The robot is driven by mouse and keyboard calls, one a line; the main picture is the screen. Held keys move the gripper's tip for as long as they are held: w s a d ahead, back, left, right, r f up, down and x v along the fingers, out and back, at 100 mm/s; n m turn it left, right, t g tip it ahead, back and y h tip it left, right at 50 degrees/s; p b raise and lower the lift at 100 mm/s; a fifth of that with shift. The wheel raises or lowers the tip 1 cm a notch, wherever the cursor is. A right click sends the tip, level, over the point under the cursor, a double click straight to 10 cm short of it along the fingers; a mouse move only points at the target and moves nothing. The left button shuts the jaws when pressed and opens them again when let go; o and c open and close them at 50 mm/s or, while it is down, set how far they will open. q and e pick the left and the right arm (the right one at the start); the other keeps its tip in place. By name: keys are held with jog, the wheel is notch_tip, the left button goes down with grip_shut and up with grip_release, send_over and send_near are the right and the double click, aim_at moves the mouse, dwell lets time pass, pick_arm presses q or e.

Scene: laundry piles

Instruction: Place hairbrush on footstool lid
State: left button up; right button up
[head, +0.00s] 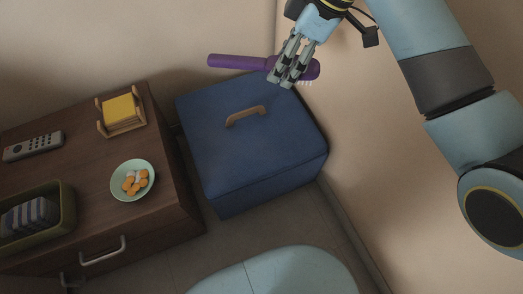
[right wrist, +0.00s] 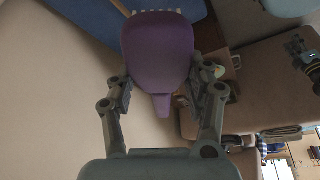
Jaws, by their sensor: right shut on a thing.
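A purple hairbrush (head: 238,62) with pale bristles is held by my right gripper (head: 287,77), above the far edge of the blue footstool. Its handle points left in the head view. In the right wrist view the purple brush (right wrist: 157,50) lies between the two fingers (right wrist: 160,90), which press on its sides. The blue footstool (head: 225,135) has a lid with a tan handle (head: 246,116) on top. The lid is closed and bare apart from the handle. My left gripper is not in the head view.
A dark wood cabinet (head: 85,160) stands left of the footstool. On it are a remote (head: 33,146), a holder with yellow notes (head: 121,112), a bowl of orange and white pieces (head: 132,181) and an olive basket (head: 67,208) with striped cloth. A wall is close behind and right.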

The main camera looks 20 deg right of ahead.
notch_tip(320, 180, down, 12)
jog(key=w+n+g+b, duration=0.1)
jog(key=w+n+b, duration=0.1)
jog(key=n+b, duration=0.15)
jog(key=n+g+b, duration=0.1)
jog(key=n+b, duration=0.2)
jog(key=b, duration=0.5)
send_over(268, 145)
jog(key=d, duration=0.2)
jog(key=shift+y, duration=0.3)
notch_tip(268, 145, down, 14)
jog(key=shift+s+a+f, duration=0.1)
jog(key=shift+a, duration=0.05)
jog(key=shift+f, duration=0.35)
notch_tip(268, 145, down, 3)
jog(key=shift+r+b, duration=0.1)
jog(key=shift+b, duration=0.9)
jog(key=shift+f, duration=0.4)
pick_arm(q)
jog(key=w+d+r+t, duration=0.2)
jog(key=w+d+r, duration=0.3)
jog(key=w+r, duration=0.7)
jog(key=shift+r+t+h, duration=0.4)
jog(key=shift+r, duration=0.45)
pick_arm(e)
jog(key=shift+r, duration=0.15)
